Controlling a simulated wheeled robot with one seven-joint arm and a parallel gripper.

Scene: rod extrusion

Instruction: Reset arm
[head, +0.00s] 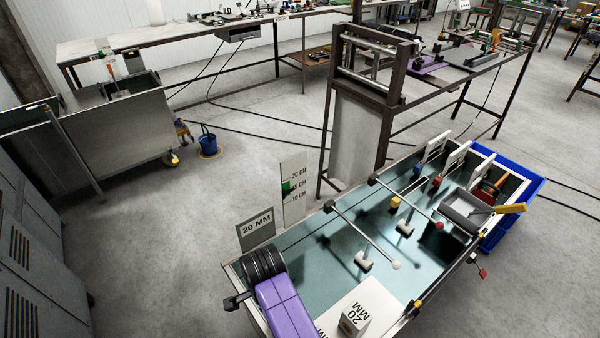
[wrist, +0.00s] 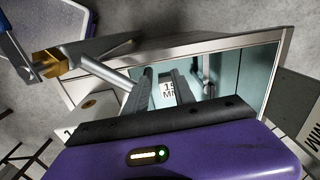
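My gripper (wrist: 163,88) shows in the wrist view with its two dark fingers apart. Nothing is held between them. A small plate marked 15 MM shows beyond the gap, over the teal bed of a metal-framed table. In the head view my purple arm link with its black ribbed joint is at the lower middle, over the near left end of the table (head: 330,236). My fingertips cannot be made out there.
Two rods, one white-ended (head: 362,234) and one red-ended (head: 405,201), lie over the table. A grey tray (head: 465,212) and blue bin (head: 537,185) are at its right. A 20 MM sign (head: 256,228) and height gauge (head: 294,205) stand along the far edge.

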